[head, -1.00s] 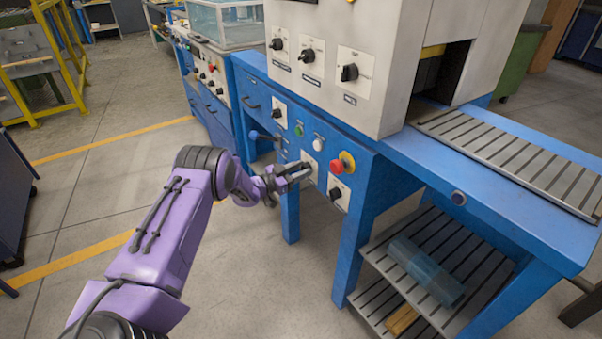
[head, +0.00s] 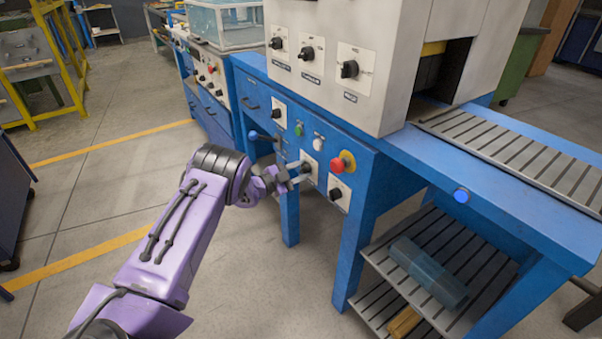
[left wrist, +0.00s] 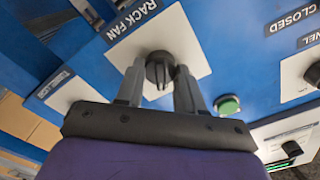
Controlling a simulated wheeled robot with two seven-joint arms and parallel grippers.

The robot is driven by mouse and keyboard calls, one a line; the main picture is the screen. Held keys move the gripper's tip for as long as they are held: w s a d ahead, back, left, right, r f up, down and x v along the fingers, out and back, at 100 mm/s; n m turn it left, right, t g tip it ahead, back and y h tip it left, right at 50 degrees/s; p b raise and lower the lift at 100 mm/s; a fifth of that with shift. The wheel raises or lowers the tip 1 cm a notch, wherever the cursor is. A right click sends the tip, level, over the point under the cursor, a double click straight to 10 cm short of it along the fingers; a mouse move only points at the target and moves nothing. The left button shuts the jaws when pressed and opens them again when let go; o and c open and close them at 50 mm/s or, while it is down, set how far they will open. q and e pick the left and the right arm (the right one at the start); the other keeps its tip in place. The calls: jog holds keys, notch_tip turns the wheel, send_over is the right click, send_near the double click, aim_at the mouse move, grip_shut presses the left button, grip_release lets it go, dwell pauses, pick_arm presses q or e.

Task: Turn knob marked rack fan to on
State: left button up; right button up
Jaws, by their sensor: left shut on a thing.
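The rack fan knob (left wrist: 158,66) is black and round, on a white plate under a black RACK FAN label (left wrist: 131,18) in the left wrist view. My left gripper (left wrist: 160,78) has a finger on each side of the knob and is shut on it. In the head view my left gripper (head: 299,174) reaches the white plate on the blue front panel, and its fingers hide part of the knob. The knob's pointer setting is hard to read. My right gripper is not in view.
Close by are a red stop button (head: 339,164), another black knob (head: 336,193), a green button (head: 299,130) and a blue ball-ended lever (head: 254,135). A blue light (head: 461,196) glows on the frame at right. Open floor lies left of the machine.

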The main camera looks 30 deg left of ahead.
pick_arm(q)
jog(key=shift+s+f, duration=0.15)
jog(key=shift+f, duration=0.15)
jog(key=o, duration=0.9)
jog(key=shift+o, duration=0.7)
jog(key=shift+r, duration=0.2)
jog(key=shift+s+a, duration=0.2)
jog(key=shift+s, duration=0.15)
jog(key=p+v, duration=0.1)
jog(key=v, duration=0.8)
jog(key=shift+s, duration=0.4)
jog(key=shift+a, duration=0.15)
